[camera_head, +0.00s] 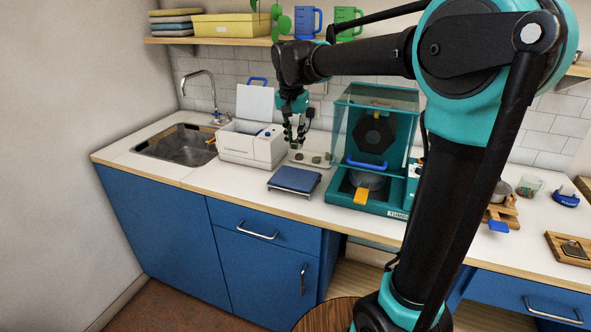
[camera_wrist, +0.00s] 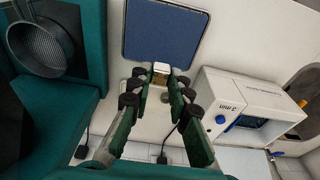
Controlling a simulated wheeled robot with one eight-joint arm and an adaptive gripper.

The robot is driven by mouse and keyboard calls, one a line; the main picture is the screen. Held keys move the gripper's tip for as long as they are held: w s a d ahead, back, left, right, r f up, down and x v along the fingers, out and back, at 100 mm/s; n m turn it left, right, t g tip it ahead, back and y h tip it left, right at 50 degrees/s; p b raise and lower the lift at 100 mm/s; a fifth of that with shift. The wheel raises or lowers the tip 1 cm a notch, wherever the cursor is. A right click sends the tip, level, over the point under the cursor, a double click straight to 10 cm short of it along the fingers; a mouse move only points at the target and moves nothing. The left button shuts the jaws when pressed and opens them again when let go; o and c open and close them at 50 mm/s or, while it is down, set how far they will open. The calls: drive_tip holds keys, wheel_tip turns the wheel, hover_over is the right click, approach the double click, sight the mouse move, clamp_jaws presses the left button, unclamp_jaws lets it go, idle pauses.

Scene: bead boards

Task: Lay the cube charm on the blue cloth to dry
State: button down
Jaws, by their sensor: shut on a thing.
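My gripper (camera_head: 294,139) hangs over the counter, fingers pointing down, just behind the blue cloth. In the wrist view my gripper (camera_wrist: 161,75) is shut on a small pale, gold-toned cube charm (camera_wrist: 161,67) between its fingertips. In the head view I cannot make the charm out. The blue cloth (camera_head: 295,179) lies flat as a dark blue rectangle at the counter's front. It also shows in the wrist view (camera_wrist: 165,32), just beyond the fingertips. Nothing lies on the cloth that I can see.
A teal tumbler cabinet (camera_head: 340,190) stands close on the right. The sink (camera_head: 178,147) is further left.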

sight(295, 177)
wheel_tip(295, 177, down, 10)
drive_tip(key=shift+f, duration=0.2)
idle(0.4)
drive_tip(key=c, duration=1.4)
unclamp_jaws()
drive_tip(key=shift+f, duration=0.1)
drive_tip(key=r, duration=0.4)
drive_tip(key=s+r, duration=0.1)
drive_tip(key=r, duration=0.7)
drive_tip(key=shift+s+a+r, duration=0.1)
drive_tip(key=shift+s+a, duration=0.25)
